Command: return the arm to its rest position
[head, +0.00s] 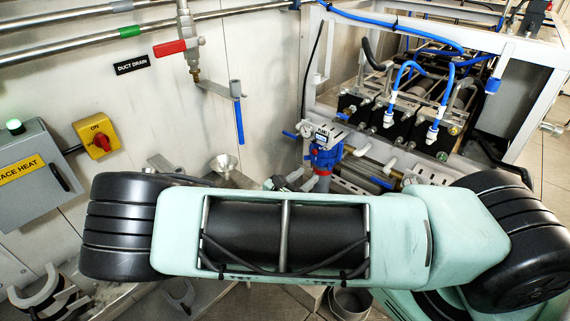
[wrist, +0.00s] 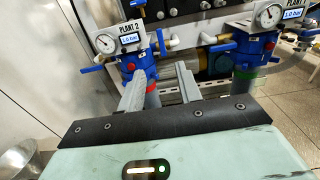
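My arm (head: 400,235) stretches across the lower half of the head view, its pale green and black links close to the camera. In the wrist view my gripper (wrist: 163,76) shows two grey fingers standing well apart, with nothing seen between them. The fingers point toward the blue valve body of the PLANT 2 gauge (wrist: 118,38). The left finger overlaps that valve in the picture; I cannot tell whether it touches. In the head view the gripper is mostly hidden by the arm.
A second blue valve with a gauge (wrist: 268,16) stands to the right. The frame with black blocks and blue hoses (head: 410,95) is behind. The left wall carries a red-handled DUCT DRAIN valve (head: 178,47), a yellow switch (head: 97,136) and a grey box (head: 38,172). A metal funnel (head: 222,165) stands near the arm.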

